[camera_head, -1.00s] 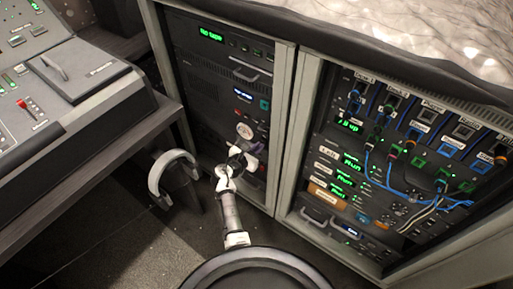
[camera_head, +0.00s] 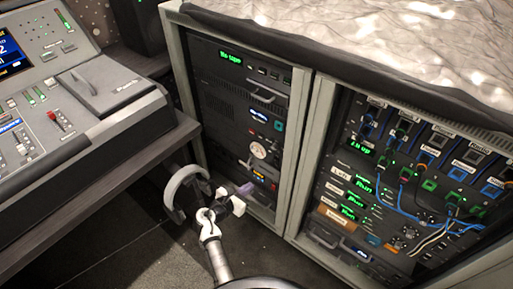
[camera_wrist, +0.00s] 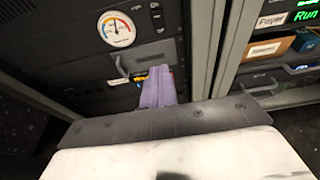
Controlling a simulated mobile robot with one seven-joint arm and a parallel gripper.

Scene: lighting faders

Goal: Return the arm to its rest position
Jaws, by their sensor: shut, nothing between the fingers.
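My gripper (camera_head: 246,189) is shut and empty, with its purple fingers together. It is in front of the lower part of the left rack, below the round dial gauge (camera_head: 258,150). In the wrist view the shut purple fingers (camera_wrist: 158,88) point at the rack's lower panels, just below the gauge (camera_wrist: 117,29). Whether the fingertips touch the panel cannot be told. My white and black arm is folded low, in front of the floor and the rack's lower left.
A fader console (camera_head: 75,110) stands on a desk at the left. A grey curved band (camera_head: 180,180) is by the desk's end, close to my arm in the picture. The right rack (camera_head: 318,150) has blue cables (camera_head: 400,200) hanging in front. Dark floor (camera_head: 125,225) lies open below.

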